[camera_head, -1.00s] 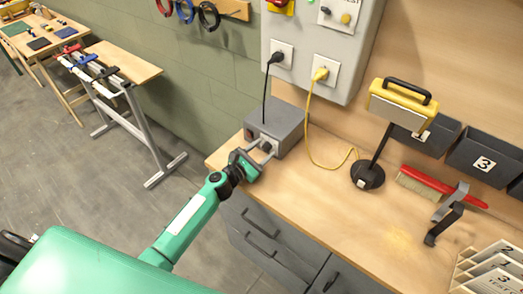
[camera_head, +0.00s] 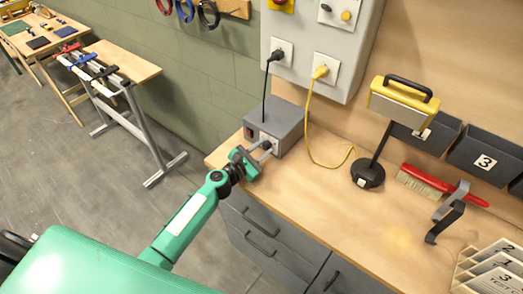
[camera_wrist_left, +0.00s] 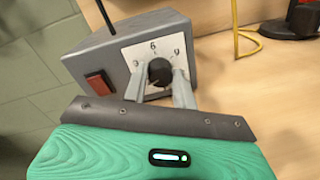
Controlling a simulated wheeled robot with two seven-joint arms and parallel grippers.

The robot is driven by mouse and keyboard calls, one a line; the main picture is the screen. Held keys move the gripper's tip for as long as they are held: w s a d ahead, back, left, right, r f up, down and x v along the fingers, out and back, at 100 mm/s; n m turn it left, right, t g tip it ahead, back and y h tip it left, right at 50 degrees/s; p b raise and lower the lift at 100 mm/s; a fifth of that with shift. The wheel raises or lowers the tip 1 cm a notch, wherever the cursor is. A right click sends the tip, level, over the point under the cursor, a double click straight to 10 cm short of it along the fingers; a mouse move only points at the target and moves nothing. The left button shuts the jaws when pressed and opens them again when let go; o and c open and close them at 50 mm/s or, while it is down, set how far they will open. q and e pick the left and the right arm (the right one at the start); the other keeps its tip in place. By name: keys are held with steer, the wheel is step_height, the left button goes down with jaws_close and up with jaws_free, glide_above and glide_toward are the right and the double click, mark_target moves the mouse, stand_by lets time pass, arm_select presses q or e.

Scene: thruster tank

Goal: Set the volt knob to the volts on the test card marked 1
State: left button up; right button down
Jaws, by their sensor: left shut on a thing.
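The volt knob is a small black knob (camera_wrist_left: 159,71) on the white dial plate (camera_wrist_left: 150,49) of a grey box (camera_head: 277,122). In the left wrist view a 6 shows at the top of the dial, with other marks at its sides. The knob's exact setting cannot be read. My left gripper (camera_head: 262,152) is at the front of the box, its fingers shut on the knob from both sides. The test cards (camera_head: 497,263) stand in a rack at the lower right, with 2, 1 and 3 showing on their tops. Their volts are not readable. My right gripper is out of view.
A red rocker switch (camera_wrist_left: 99,83) is beside the dial. Black and yellow cables (camera_head: 310,125) hang from the wall cabinet (camera_head: 320,45). A yellow lamp (camera_head: 403,102) on a black stand, a red brush (camera_head: 440,185) and a grey clamp (camera_head: 447,212) are farther right. The middle bench top is clear.

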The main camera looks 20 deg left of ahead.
arm_select(q)
steer(key=m, duration=0.2)
steer(key=shift+f+m+b, duration=0.1)
steer(key=shift+m+b, duration=0.2)
steer(key=m, duration=0.3)
steer(key=shift+d+m+y+b, duration=0.1)
steer(key=shift+m+y+b, duration=0.25)
steer(key=shift+m, duration=1.45)
steer(key=o, duration=1)
steer(key=shift+s, duration=0.1)
